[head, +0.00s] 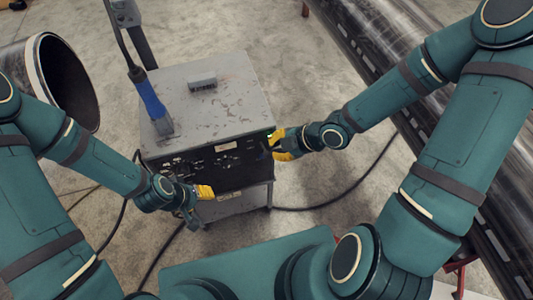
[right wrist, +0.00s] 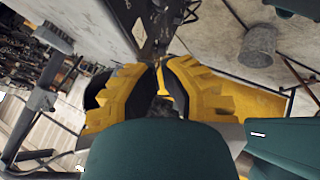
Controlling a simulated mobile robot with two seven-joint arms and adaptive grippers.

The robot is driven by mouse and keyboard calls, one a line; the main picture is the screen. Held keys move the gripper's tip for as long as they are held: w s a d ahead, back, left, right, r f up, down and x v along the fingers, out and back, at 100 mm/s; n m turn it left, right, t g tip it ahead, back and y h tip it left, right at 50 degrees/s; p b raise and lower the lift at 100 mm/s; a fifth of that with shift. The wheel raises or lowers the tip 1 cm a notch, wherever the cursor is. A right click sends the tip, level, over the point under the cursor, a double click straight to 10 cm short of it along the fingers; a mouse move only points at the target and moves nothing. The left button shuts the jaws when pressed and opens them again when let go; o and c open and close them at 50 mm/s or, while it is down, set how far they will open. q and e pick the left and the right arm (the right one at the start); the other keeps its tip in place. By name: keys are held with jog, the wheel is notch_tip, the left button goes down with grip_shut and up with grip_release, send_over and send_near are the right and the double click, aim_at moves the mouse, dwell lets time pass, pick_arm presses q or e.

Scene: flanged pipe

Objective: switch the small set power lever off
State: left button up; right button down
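The small power set (head: 205,85) is a scuffed grey box with a black front panel (head: 225,165) carrying several small controls, and a green light glows near the panel's right end. I cannot make out the power lever for certain. My right gripper (head: 275,146) is at the panel's right end, its yellow fingers close to the front. In the right wrist view its fingertips (right wrist: 160,67) are near each other, with a narrow yellow strip between them; I cannot tell whether they hold anything. My left gripper (head: 207,192) is low in front of the panel's left part, its fingers small and unclear.
A blue-handled tool (head: 152,102) and a small grey block (head: 202,83) are on the box top. A large pipe (head: 440,110) lies along the right, and an open pipe end (head: 68,80) is at left. Dark cables (head: 340,204) run over the concrete floor.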

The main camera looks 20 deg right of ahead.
aim_at(266, 156)
jog(key=w+f, duration=0.1)
jog(key=f, duration=0.1)
jog(key=w+a+f+b, duration=0.1)
jog(key=f, duration=0.1)
jog(key=w+a+f, duration=0.1)
jog(key=f, duration=0.1)
jog(key=shift+w+a+f, duration=0.1)
jog(key=shift+w+f, duration=0.05)
jog(key=shift+w, duration=0.05)
jog(key=shift+w+f, duration=0.2)
jog(key=shift+f, duration=0.15)
pick_arm(q)
notch_tip(266, 156, down, 3)
jog(key=shift+r, duration=0.2)
jog(key=shift+b, duration=0.3)
